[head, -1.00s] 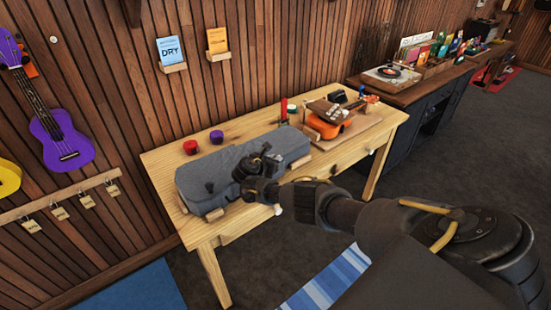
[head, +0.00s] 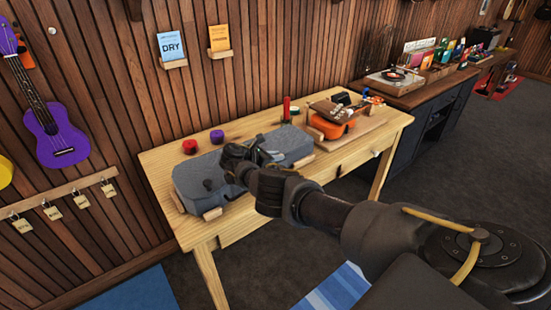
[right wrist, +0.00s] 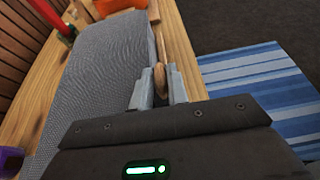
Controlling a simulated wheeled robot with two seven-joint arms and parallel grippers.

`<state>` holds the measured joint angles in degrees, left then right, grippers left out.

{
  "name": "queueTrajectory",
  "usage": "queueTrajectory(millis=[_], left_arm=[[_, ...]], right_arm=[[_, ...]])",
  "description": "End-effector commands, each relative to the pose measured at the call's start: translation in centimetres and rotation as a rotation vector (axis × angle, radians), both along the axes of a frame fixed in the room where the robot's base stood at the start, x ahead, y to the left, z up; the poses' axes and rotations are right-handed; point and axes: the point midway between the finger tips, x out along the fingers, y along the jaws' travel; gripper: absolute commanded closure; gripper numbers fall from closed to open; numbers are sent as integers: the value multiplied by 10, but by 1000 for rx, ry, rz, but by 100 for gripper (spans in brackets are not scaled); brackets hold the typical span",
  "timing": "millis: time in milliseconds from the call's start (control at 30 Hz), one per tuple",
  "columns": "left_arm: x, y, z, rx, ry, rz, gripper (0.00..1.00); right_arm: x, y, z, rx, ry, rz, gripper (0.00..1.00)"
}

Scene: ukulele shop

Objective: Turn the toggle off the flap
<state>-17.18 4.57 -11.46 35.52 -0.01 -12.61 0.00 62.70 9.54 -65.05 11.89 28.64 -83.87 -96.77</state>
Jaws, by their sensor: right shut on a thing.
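The grey fabric-covered case (head: 205,172) lies closed on the wooden bench, with small wooden blocks (head: 212,213) and (head: 304,161) along its front edge. In the right wrist view its grey top (right wrist: 100,75) fills the left. My right gripper (head: 237,157) is over the case in the head view, its fingertips hard to make out. In the right wrist view the right gripper (right wrist: 160,88) is shut at the case's front edge on a small wooden piece (right wrist: 161,78), which looks like the toggle. The flap itself cannot be made out. My left gripper is not in view.
Red (head: 189,147) and purple (head: 217,136) pots stand behind the case. An orange ukulele (head: 330,127) and a red upright tool (head: 286,109) are on the bench to the right. A blue striped rug (head: 335,288) lies on the floor in front.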

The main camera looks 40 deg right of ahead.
Motion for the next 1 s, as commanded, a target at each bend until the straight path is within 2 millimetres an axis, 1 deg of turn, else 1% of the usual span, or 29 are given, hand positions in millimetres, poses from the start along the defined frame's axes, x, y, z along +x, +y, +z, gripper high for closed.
queueTrajectory(millis=[167, 200, 333, 367, 667, 767, 1000], left_arm=[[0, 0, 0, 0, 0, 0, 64], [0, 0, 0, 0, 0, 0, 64], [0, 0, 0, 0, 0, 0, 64], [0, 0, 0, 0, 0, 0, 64], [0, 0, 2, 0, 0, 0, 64], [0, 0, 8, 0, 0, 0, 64], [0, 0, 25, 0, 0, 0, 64]], right_arm=[[0, 1, -1, 2, 2, 1, 100], [0, 1, -1, 2, 2, 1, 80], [0, 0, -1, 1, 2, 1, 63], [0, 0, -1, 1, 2, 1, 62], [0, 2, 1, 1, 1, 0, 62], [0, 12, 7, 1, 2, 1, 62], [2, 55, 25, 1, 1, 4, 62]])
